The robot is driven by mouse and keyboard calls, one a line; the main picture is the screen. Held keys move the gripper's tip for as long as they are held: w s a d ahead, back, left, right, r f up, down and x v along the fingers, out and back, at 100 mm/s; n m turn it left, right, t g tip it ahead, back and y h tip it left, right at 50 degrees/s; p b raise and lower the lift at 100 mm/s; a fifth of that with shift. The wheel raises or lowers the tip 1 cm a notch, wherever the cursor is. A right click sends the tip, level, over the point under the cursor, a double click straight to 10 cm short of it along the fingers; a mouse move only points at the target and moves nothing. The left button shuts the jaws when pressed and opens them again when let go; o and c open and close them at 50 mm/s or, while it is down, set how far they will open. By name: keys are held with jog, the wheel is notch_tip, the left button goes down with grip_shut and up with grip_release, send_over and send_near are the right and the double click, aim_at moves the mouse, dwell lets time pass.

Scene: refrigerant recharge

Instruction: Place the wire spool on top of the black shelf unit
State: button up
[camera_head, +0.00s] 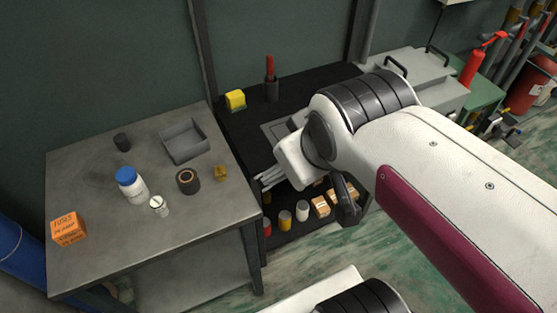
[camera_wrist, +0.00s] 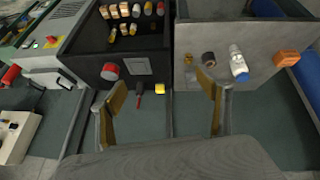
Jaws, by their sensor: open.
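The wire spool (camera_head: 187,181), a dark roll with a brownish centre, stands on the grey table, right of the middle. It also shows in the wrist view (camera_wrist: 208,58), close to the tip of the right-hand finger in the picture, with no visible grip on it. The black shelf unit (camera_head: 244,142) stands to the right of the table; its dark body also shows in the wrist view (camera_wrist: 90,40). My gripper (camera_head: 268,178) is open and empty, above the shelf unit's left side near the table. The wrist view shows its two fingers spread wide (camera_wrist: 162,80).
The shelf top carries a yellow block (camera_head: 235,99) and red-handled tool (camera_head: 270,75).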

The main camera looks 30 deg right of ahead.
jog(key=shift+m+g+y, duration=0.3)
jog(key=shift+m+y, duration=0.2)
jog(key=shift+m, duration=0.2)
jog(key=s+a, duration=0.1)
jog(key=s, duration=0.1)
jog(key=s+a+f, duration=0.1)
jog(key=a, duration=0.1)
jog(key=shift+s, duration=0.35)
